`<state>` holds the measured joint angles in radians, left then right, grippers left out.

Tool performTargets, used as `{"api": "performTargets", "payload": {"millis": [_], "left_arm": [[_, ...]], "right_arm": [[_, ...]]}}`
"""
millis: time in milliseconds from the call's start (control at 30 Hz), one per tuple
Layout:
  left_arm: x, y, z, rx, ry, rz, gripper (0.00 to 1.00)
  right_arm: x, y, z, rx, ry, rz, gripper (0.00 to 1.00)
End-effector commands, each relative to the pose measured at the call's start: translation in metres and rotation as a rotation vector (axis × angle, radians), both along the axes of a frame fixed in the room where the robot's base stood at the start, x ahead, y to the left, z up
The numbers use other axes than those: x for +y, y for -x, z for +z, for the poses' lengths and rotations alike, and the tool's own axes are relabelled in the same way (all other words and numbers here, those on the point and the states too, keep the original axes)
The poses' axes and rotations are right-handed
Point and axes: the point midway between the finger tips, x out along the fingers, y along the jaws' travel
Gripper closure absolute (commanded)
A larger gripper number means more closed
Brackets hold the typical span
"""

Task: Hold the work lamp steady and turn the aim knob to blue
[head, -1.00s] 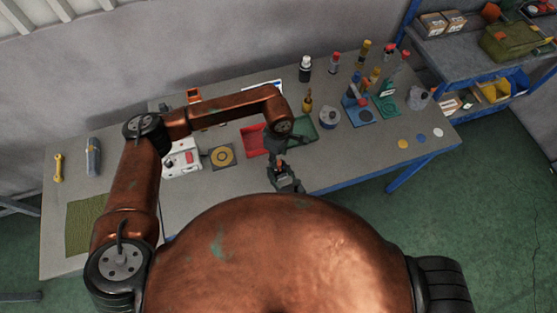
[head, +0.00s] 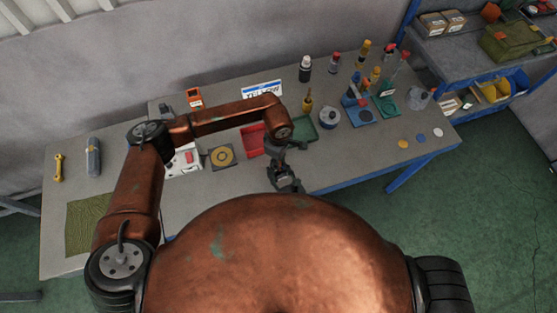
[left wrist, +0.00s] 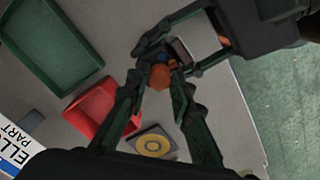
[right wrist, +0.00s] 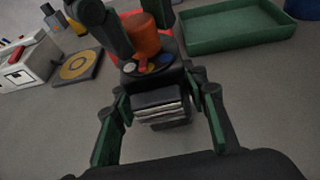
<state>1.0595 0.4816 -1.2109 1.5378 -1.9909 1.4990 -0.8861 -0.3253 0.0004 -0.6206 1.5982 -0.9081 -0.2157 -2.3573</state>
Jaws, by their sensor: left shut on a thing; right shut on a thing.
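The work lamp (right wrist: 160,102) is a small dark ribbed block with a round dark dial on top. An orange aim knob (right wrist: 142,36) stands on the dial, with blue, yellow and white dots in front of it. My right gripper (right wrist: 158,88) is shut on the lamp body, its fingers on either side. My left gripper (left wrist: 158,76) is shut on the orange knob, which shows between its fingertips. In the head view both grippers meet above the table's front edge, and the lamp is mostly hidden. I cannot tell which dot the knob points to.
A red tray (head: 251,141) and a green tray (head: 306,132) lie just behind the grippers. A grey pad with a yellow ring (head: 222,156) and a white box (head: 184,161) are to the left. Several bottles stand at the back right.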

Motion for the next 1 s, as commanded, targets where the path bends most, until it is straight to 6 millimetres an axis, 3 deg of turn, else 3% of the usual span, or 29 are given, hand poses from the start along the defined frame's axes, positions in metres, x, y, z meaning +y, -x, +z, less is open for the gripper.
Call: {"api": "performTargets", "payload": {"millis": [167,567,1000], "left_arm": [[0.0000,-0.0001,0.0002,0.000,0.000,0.000,0.99],[0.0001,-0.0005,0.0006,-0.001,0.000,0.051,1.00],[-0.0002,-0.0010,0.0008,-0.001,0.000,0.383,1.00]], "right_arm": [[0.0001,0.0001,-0.0002,0.000,0.000,0.000,0.94],[0.0000,0.0001,-0.0003,0.001,0.000,0.000,0.94],[-0.0002,0.0002,-0.0003,0.001,0.000,0.000,0.94]]}}
